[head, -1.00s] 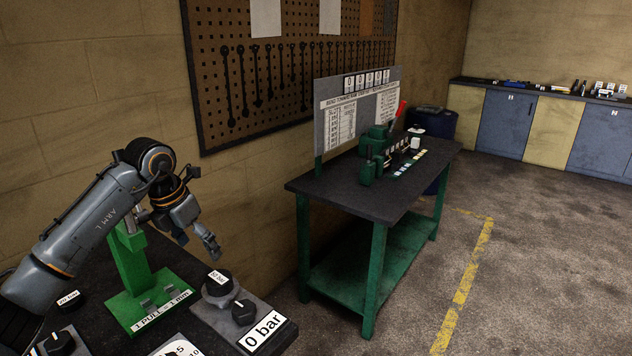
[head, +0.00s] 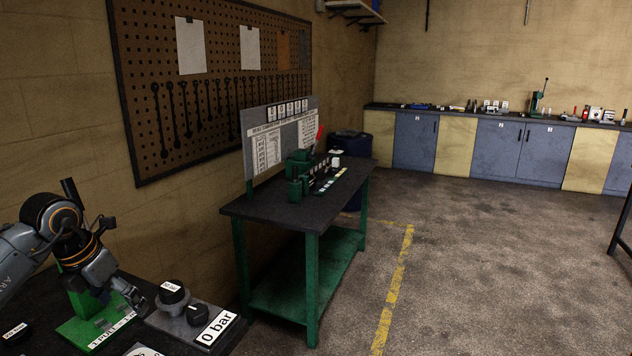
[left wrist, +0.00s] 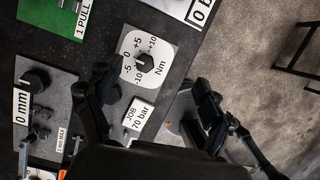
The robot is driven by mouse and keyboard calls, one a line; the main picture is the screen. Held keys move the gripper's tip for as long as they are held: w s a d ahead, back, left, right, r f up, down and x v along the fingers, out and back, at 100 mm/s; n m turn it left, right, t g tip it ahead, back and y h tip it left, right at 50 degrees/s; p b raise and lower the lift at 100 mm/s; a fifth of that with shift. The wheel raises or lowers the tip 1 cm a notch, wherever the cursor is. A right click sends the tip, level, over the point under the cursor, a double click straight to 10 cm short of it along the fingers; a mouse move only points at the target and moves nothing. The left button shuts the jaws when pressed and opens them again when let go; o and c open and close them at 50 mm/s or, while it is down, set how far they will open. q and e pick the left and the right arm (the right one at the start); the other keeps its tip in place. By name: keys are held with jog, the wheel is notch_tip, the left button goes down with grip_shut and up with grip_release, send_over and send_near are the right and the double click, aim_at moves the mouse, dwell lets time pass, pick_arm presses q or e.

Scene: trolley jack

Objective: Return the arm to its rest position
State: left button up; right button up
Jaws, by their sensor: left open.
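My left arm comes in from the left edge of the head view, over the dark bench. My left gripper (head: 132,298) hangs open and empty near the black knobs. In the left wrist view its two fingers (left wrist: 155,92) are spread apart over the bench top, with nothing between them held. A square Nm dial (left wrist: 145,62) and a "JOB 70 bar" block (left wrist: 138,118) lie below the fingers. The green stand (head: 88,322) with a "1 PULL" label is partly hidden behind my arm. My right gripper is not in view.
A "0 bar" panel (head: 216,327) with black knobs sits at the bench's right edge. A "0 mm" knob (left wrist: 33,82) shows in the left wrist view. A green-legged table (head: 272,210) stands beyond.

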pick_arm(q)
jog(key=d+f+m+t+h, duration=0.2)
jog(key=d+h, duration=0.7)
jog(key=d, duration=1.3)
jog(key=s+d+r+n+t+h, duration=0.2)
jog(key=d+r+n+t+h, duration=0.5)
jog(key=r+n, duration=0.1)
jog(key=a+f+n+t+y, duration=0.2)
jog(key=a+n+t+y, duration=0.65)
jog(key=n, duration=0.75)
jog(key=s+a+f+n+g+y, duration=0.2)
jog(key=a+f+n+y, duration=0.1)
jog(key=f+n+y, duration=0.3)
jog(key=s+a+f+n+g+y, duration=0.2)
jog(key=a+f+n+g+y, duration=0.15)
jog(key=f, duration=0.35)
jog(key=s+d+f+n+g+h, duration=0.1)
jog(key=s+f+n+g, duration=0.2)
jog(key=s+f+g, duration=0.55)
jog(key=s+d+f+n+g, duration=0.25)
jog(key=s+f, duration=0.65)
jog(key=s, duration=0.7)
notch_tip(320, 180, down, 25)
jog(key=s+g, duration=0.1)
jog(key=g, duration=0.1)
jog(key=s+a+f, duration=0.2)
jog(key=s+f, duration=0.6)
jog(key=s+a+f+g, duration=0.1)
jog(key=s+f, duration=0.8)
jog(key=shift+a, duration=0.35)
